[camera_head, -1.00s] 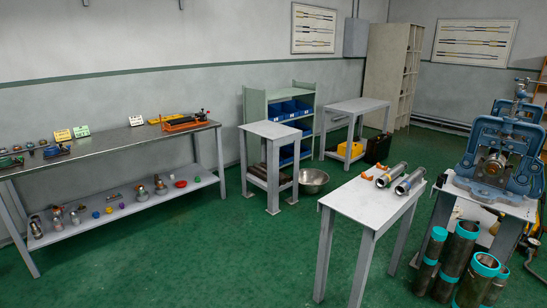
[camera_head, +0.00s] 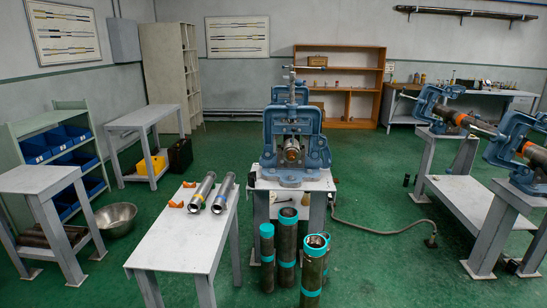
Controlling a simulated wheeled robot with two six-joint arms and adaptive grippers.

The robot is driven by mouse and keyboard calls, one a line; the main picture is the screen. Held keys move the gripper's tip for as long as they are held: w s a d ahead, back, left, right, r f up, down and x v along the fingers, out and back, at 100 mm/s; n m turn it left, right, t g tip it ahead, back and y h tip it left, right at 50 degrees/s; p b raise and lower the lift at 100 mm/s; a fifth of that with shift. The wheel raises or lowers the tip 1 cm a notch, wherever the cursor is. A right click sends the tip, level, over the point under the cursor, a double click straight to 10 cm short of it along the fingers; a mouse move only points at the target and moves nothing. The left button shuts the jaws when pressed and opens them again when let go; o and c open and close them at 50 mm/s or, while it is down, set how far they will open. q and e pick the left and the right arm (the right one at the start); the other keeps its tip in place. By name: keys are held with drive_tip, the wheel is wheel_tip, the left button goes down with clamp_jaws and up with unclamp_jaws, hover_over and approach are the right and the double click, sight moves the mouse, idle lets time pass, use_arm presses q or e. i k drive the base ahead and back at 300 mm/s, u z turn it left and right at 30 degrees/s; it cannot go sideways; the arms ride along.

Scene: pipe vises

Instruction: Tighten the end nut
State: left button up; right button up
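A blue pipe vise (camera_head: 291,140) stands on a small table in the middle of the head view. A round metal end with a coppery face (camera_head: 291,149) shows in its jaws; I cannot tell whether this is the end nut. Neither of my grippers is in view.
A grey table (camera_head: 185,240) with two metal tubes (camera_head: 212,192) and orange pieces stands front left of the vise. Several teal-banded pipes (camera_head: 287,240) stand on the floor before it. A hose (camera_head: 385,233) crosses the green floor toward the right stand. Floor at lower right is open.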

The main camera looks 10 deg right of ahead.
sight(293, 129)
drive_tip(key=z, duration=0.15)
drive_tip(key=i, duration=0.35)
drive_tip(key=u, duration=0.1)
drive_tip(key=k, duration=0.35)
drive_tip(key=z, duration=1)
drive_tip(key=i, duration=1.2)
drive_tip(key=u, duration=0.4)
drive_tip(key=i, duration=0.8)
drive_tip(key=u, duration=0.85)
